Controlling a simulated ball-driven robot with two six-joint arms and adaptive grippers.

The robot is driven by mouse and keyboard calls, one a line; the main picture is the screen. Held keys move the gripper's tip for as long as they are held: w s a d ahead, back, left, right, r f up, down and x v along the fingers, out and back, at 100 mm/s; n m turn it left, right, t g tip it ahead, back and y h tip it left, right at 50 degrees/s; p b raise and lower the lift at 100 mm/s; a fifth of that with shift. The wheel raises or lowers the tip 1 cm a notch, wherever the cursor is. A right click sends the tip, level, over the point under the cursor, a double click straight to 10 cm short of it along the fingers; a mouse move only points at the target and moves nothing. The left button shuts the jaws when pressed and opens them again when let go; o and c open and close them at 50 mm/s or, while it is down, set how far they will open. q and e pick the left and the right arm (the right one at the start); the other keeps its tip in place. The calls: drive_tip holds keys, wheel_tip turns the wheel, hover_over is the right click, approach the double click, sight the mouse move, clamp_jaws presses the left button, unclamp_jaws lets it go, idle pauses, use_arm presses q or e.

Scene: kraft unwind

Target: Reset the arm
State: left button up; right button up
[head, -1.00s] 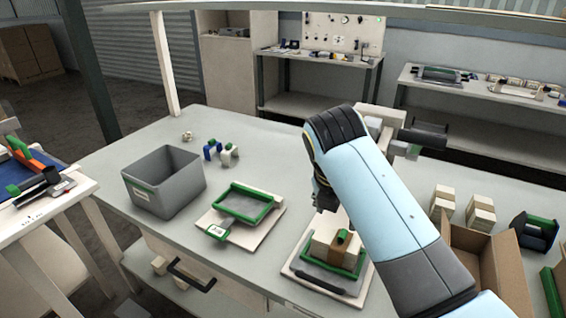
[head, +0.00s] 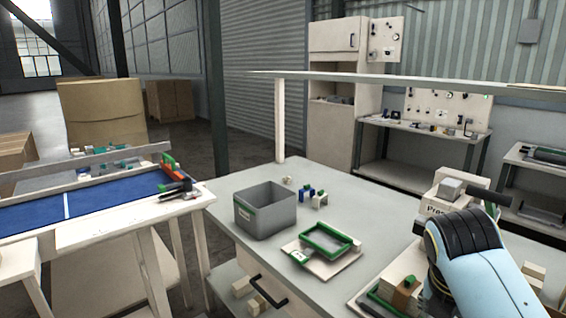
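My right arm (head: 478,262) comes in from the lower right, light blue with a black joint, over the right part of the grey bench (head: 350,192). Its gripper is hidden behind the arm or out of the picture. Just left of the arm, pale and brown blocks (head: 404,286) sit in a green-edged fixture, partly cut off by the bottom edge. My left arm and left gripper are not in view.
A grey bin (head: 265,211) stands on the bench's left side. A green-framed tray (head: 327,240) lies right of it, with small blue and white clips (head: 307,194) behind. A table with a blue surface (head: 70,205) stands left, across a gap.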

drive_tip(key=s+d+f+m+g+b, duration=0.1)
drive_tip(key=s+f+b, duration=0.45)
drive_tip(key=f, duration=0.75)
drive_tip(key=s+d+f+m+g+b, duration=0.15)
drive_tip(key=s+f+b, duration=0.4)
drive_tip(key=f, duration=0.85)
drive_tip(key=s+f+m+g+b, duration=0.15)
drive_tip(key=s+f+b, duration=0.25)
drive_tip(key=s+f, duration=0.65)
use_arm(q)
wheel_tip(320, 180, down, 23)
drive_tip(key=b, duration=0.7)
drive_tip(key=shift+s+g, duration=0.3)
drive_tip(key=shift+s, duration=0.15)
use_arm(e)
drive_tip(key=s+f+m+t+y, duration=0.1)
drive_tip(key=s+f+m, duration=0.9)
drive_tip(key=f+m, duration=0.1)
drive_tip(key=s+d+f+m+t+y, duration=0.1)
drive_tip(key=s+f+m, duration=0.9)
drive_tip(key=f, duration=0.3)
drive_tip(key=shift+f+m+y, duration=0.25)
drive_tip(key=shift+m+y, duration=0.05)
drive_tip(key=shift+m, duration=0.1)
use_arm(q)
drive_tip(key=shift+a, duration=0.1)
